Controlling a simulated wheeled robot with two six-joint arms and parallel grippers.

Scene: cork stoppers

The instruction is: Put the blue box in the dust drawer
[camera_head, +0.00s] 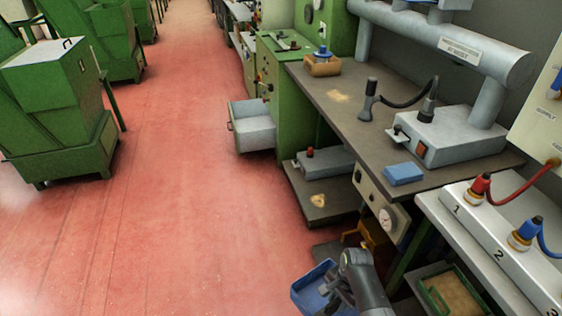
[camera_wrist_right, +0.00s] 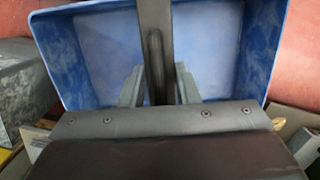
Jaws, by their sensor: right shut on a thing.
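The blue box (camera_head: 309,283) is an open, shallow blue container at the bottom of the head view. My right gripper (camera_head: 335,291) is shut on it, with the floor showing behind it. In the right wrist view the box (camera_wrist_right: 84,58) fills the upper part, and the gripper's fingers (camera_wrist_right: 158,86) are at its near wall. The inside that shows looks empty. A light grey drawer (camera_head: 252,132) stands pulled out of the green cabinet, ahead and left of the box; I see no label on it. My left gripper is out of view.
A dark workbench (camera_head: 345,100) runs along the right with a small blue block (camera_head: 404,173) and a grey machine (camera_head: 445,140). A low shelf (camera_head: 335,200) sits below it. Red floor (camera_head: 190,220) is clear on the left, up to green machines (camera_head: 60,120).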

